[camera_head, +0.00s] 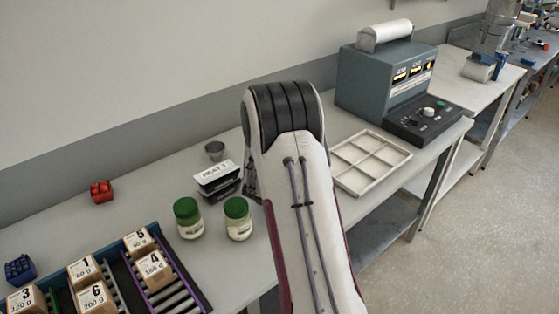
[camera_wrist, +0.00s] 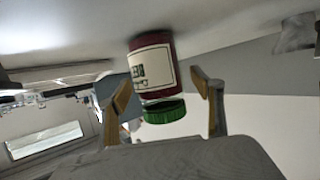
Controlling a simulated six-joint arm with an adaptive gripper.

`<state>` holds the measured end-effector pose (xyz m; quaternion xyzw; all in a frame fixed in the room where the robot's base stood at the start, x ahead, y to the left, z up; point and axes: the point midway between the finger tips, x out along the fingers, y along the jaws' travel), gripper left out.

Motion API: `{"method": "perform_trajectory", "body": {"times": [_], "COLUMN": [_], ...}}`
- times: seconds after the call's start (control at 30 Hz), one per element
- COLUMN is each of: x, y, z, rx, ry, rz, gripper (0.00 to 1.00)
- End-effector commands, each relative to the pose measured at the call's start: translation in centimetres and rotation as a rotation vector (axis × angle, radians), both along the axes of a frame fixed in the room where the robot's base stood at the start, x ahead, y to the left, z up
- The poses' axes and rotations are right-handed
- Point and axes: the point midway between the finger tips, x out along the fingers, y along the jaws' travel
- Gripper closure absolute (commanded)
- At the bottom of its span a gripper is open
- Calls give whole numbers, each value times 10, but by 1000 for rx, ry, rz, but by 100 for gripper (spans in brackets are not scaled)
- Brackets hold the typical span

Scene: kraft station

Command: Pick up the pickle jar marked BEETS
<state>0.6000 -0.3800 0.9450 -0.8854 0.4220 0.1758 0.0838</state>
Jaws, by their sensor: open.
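A jar with dark red contents (camera_wrist: 155,62), a pale label and a green lid shows in the wrist view, which is upside down. It stands on the table surface, and its label print is too small to read. My gripper (camera_wrist: 163,92) is open, with one finger on each side of the jar in the picture. I see no finger clearly touching it. In the head view my arm hides this jar and most of the gripper. Two other green-lidded jars, a left one (camera_head: 189,220) and a right one (camera_head: 238,221), have pale contents and stand left of my arm.
A divided white tray (camera_head: 371,160) and a grey machine (camera_head: 385,75) are at the right. Numbered boxes (camera_head: 155,270) sit on rollers at front left.

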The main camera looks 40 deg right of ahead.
Motion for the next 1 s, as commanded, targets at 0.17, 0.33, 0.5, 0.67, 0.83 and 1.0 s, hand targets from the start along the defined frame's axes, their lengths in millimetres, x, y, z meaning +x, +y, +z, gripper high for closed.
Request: {"method": "perform_trajectory", "body": {"times": [0.17,0.33,0.5,0.67,0.83,1.0], "x": [0,0,0,0,0,0], "y": [0,0,0,0,0,0], "z": [0,0,0,2,2,5], "rx": [0,0,1,-2,-2,-2], "ry": [0,0,1,-3,-3,-3], "rz": [0,0,0,0,0,0], "gripper": [34,34,70,91,91,91]}}
